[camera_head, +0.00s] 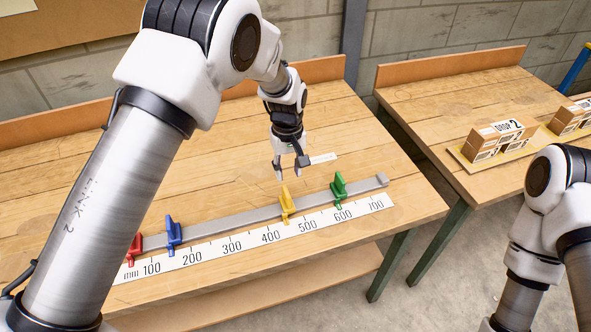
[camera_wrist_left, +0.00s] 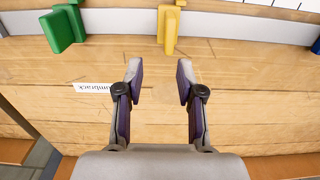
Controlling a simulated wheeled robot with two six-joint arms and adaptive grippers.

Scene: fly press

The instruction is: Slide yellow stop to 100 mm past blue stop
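The yellow stop (camera_head: 287,205) sits on a grey rail (camera_head: 240,219) above the ruler's stretch between 400 and 500. The blue stop (camera_head: 173,236) is on the same rail to the left, between 100 and 200. In the left wrist view, the yellow stop (camera_wrist_left: 169,30) is ahead of the fingers, near the middle, and the blue stop (camera_wrist_left: 316,46) just shows at the right edge. My left gripper (camera_head: 289,172) is open and empty, behind the yellow stop and apart from it. It also shows open in the left wrist view (camera_wrist_left: 159,72). My right gripper is out of view.
A green stop (camera_head: 339,190) is right of the yellow one, and a red stop (camera_head: 134,249) is at the far left, partly hidden by my left arm. The white millimetre ruler (camera_head: 250,243) runs along the front. A white label (camera_head: 322,158) lies behind the rail. Boxes stand on another bench.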

